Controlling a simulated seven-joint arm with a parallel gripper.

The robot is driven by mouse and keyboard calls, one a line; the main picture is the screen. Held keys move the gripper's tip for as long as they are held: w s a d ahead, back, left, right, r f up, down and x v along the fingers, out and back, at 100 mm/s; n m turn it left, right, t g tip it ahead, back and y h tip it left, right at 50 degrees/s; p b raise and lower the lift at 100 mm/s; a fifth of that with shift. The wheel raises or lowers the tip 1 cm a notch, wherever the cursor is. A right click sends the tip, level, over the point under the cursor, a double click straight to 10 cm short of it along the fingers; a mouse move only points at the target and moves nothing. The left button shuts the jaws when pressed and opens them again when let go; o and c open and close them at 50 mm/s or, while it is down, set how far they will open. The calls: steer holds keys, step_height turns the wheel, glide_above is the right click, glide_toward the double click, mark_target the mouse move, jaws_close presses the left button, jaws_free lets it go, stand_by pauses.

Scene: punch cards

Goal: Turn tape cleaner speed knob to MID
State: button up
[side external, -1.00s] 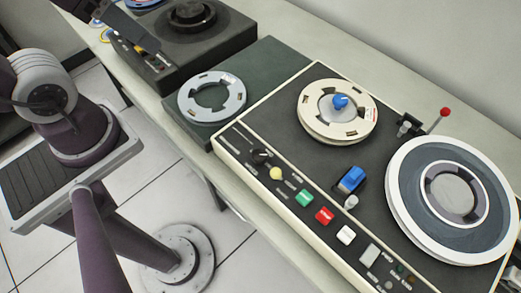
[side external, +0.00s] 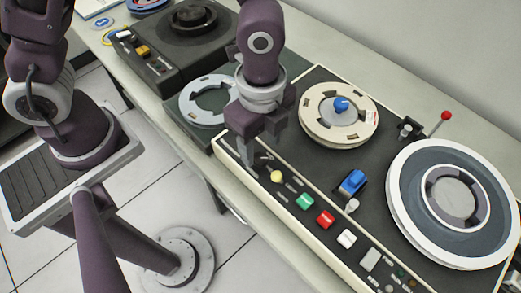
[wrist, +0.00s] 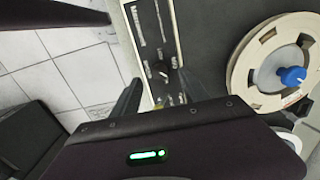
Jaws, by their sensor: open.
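The tape cleaner (side external: 312,172) is a dark panel with a cream border. Its small black speed knob (wrist: 161,70) has a light pointer mark and sits near the panel's left end, by printed markings too small to read. My gripper (side external: 261,150) is over that end, pointing down, and partly hides the knob in the side view. In the wrist view, my gripper (wrist: 162,88) is open and empty, with the knob showing between and just beyond the fingers. I cannot tell whether a finger touches the panel. The knob's setting cannot be read.
Yellow (side external: 278,177), green (side external: 305,201), red (side external: 325,219) and white buttons line the front edge. A cream reel (side external: 312,120) with a blue knob and a large white-rimmed reel (side external: 400,190) stand behind. A grey ring (side external: 192,103) lies to the left.

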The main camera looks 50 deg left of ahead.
mark_target(261, 157)
step_height(261, 157, down, 4)
steer(key=shift+r, duration=0.15)
steer(key=shift+c, duration=0.2)
jaws_close()
steer(key=n, duration=0.4)
steer(key=shift+n, duration=2.3)
